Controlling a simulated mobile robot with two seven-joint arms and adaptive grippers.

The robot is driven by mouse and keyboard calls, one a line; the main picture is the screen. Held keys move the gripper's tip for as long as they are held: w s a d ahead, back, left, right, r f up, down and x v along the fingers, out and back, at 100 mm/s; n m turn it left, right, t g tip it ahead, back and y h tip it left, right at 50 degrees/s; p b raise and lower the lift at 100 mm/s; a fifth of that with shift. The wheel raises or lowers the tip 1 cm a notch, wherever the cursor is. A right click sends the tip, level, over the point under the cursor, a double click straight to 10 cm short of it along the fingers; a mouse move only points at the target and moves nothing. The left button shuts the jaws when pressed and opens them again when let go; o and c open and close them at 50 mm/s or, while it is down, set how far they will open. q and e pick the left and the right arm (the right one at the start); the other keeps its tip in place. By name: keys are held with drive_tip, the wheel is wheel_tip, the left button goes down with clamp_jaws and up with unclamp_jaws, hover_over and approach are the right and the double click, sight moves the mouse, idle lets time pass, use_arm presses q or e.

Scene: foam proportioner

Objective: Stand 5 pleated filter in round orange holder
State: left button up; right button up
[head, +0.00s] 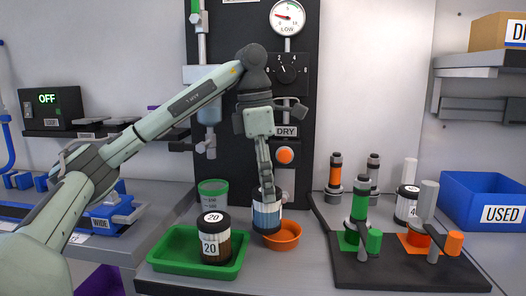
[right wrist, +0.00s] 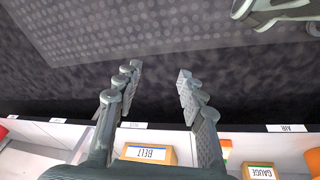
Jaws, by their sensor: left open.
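A blue pleated filter (head: 267,217) with dark end caps stands upright at the round orange holder (head: 284,238). Its lower end overlaps the holder's left part, and I cannot tell whether it is fully seated. No number shows on it. My left gripper (head: 266,188) points straight down at the filter's top; its fingers are open and overlap the top edge, hiding part of it. My right gripper (right wrist: 157,72) is open and empty in the right wrist view, its two fingers apart over a dark surface.
A green tray (head: 168,268) left of the holder holds a brown filter marked 20 (head: 215,240). A dark fixture (head: 400,278) with green and orange parts and a blue USED bin (head: 480,200) are right.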

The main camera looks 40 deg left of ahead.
use_arm(q)
wheel_tip(320, 180, up, 4)
drive_tip(key=shift+s+a+f+p, duration=0.1)
drive_tip(key=shift+s+a+p, duration=0.05)
drive_tip(key=shift+p, duration=0.3)
drive_tip(key=shift+r, duration=0.4)
drive_tip(key=shift+s+a+r, duration=0.1)
drive_tip(key=shift+r, duration=0.7)
use_arm(e)
drive_tip(key=shift+g, duration=0.3)
drive_tip(key=shift+s+d+f, duration=0.15)
drive_tip(key=shift+s+f, duration=0.4)
drive_tip(key=shift+f, duration=0.25)
drive_tip(key=shift+s+d+f, duration=0.2)
drive_tip(key=shift+s+f, duration=0.3)
drive_tip(key=shift+f, duration=0.35)
drive_tip(key=shift+s+d+f, duration=0.15)
drive_tip(key=shift+s+f, duration=0.4)
drive_tip(key=shift+f, duration=0.25)
use_arm(q)
drive_tip(key=shift+f, duration=0.2)
